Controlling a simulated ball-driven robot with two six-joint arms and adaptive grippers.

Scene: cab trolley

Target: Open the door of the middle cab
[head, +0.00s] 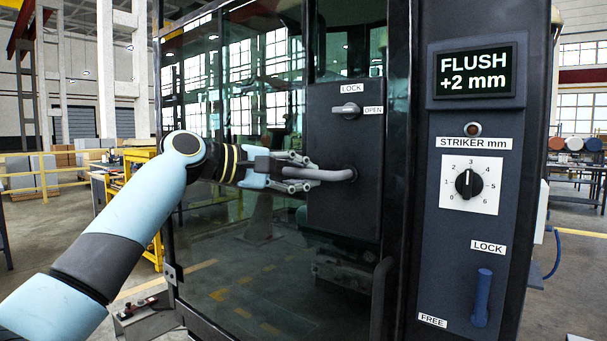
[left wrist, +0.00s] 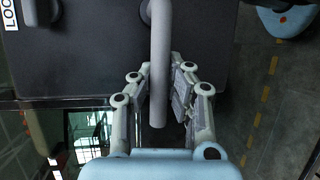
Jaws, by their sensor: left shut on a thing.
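The cab door (head: 240,255) is a large dark glass panel with a black lock plate (head: 330,215). A grey bar handle (head: 335,175) sticks out of the plate. My left gripper (head: 298,172) is shut on the handle's free end, with its fingers on either side. In the left wrist view, the handle (left wrist: 160,60) runs between the fingers of my left gripper (left wrist: 160,100). A small lock knob (head: 347,111) above the handle lies roughly level, with LOCK above it and OPEN to its right. I see no clear gap at the door's edge. My right gripper is out of view.
Right of the door, a dark post carries a display (head: 474,73) reading "FLUSH +2 mm", a striker dial (head: 468,184) pointing about up to 3, and a blue lever (head: 481,298) between LOCK and FREE labels.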

